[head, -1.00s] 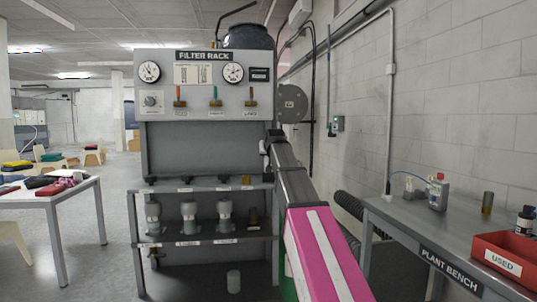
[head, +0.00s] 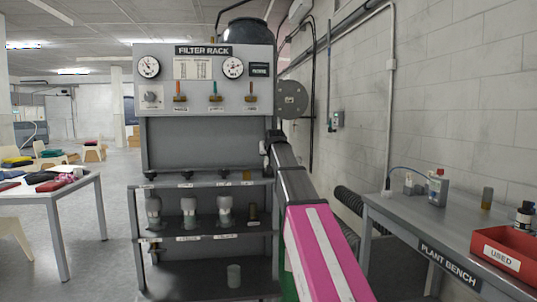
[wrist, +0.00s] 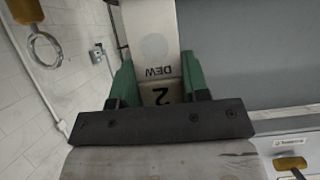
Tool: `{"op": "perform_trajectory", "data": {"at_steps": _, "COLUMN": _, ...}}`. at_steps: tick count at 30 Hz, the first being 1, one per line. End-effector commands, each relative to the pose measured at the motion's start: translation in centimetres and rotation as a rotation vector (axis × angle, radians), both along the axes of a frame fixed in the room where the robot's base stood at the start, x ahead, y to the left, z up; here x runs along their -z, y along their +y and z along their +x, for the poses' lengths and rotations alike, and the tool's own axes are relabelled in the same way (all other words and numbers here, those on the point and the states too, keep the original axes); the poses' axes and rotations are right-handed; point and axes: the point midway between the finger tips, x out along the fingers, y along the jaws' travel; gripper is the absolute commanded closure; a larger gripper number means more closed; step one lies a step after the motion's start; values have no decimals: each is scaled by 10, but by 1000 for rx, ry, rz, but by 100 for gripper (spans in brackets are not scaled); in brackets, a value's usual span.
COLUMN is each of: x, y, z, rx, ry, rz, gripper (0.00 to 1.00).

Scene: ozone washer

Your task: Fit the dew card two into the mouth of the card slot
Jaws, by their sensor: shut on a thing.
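My gripper shows in the wrist view with two green fingers (wrist: 160,82) shut on a pale card. The card (wrist: 153,45) reads "DEW" and "2", upside down in part, and has a faint round spot; it extends away from the fingers toward the top of the picture. A grey panel (wrist: 250,50) lies just to the right of the card; I cannot tell whether they touch. In the head view my arm reaches toward the right side of the filter rack (head: 205,145), and the gripper and card are not clear there. I cannot make out the card slot's mouth.
The rack carries gauges, levers and a dark label box (head: 259,70). A grey disc (head: 291,100) sits at its right side. The plant bench (head: 410,215) with a red "USED" bin (head: 500,258) stands at right. A white table (head: 75,195) stands at left, with open floor between.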

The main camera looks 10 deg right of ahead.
Motion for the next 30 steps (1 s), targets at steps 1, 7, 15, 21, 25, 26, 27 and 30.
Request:
{"op": "perform_trajectory", "data": {"at_steps": 1, "x": 1, "y": 0, "z": 0, "rx": 0, "ry": 0, "rz": 0, "gripper": 84}}
{"op": "perform_trajectory", "data": {"at_steps": 7, "x": 6, "y": 0, "z": 0, "rx": 0, "ry": 0, "rz": 0, "gripper": 84}}
{"op": "perform_trajectory", "data": {"at_steps": 15, "x": 12, "y": 0, "z": 0, "rx": 0, "ry": 1, "rz": 0, "gripper": 84}}
{"op": "perform_trajectory", "data": {"at_steps": 21, "x": 16, "y": 0, "z": 0, "rx": 0, "ry": 1, "rz": 0, "gripper": 84}}
{"op": "perform_trajectory", "data": {"at_steps": 25, "x": 19, "y": 0, "z": 0, "rx": 0, "ry": 1, "rz": 0, "gripper": 84}}
{"op": "perform_trajectory", "data": {"at_steps": 26, "x": 18, "y": 0, "z": 0, "rx": 0, "ry": 1, "rz": 0, "gripper": 48}}
{"op": "perform_trajectory", "data": {"at_steps": 27, "x": 18, "y": 0, "z": 0, "rx": 0, "ry": 1, "rz": 0, "gripper": 35}}
{"op": "perform_trajectory", "data": {"at_steps": 30, "x": 18, "y": 0, "z": 0, "rx": 0, "ry": 1, "rz": 0, "gripper": 28}}
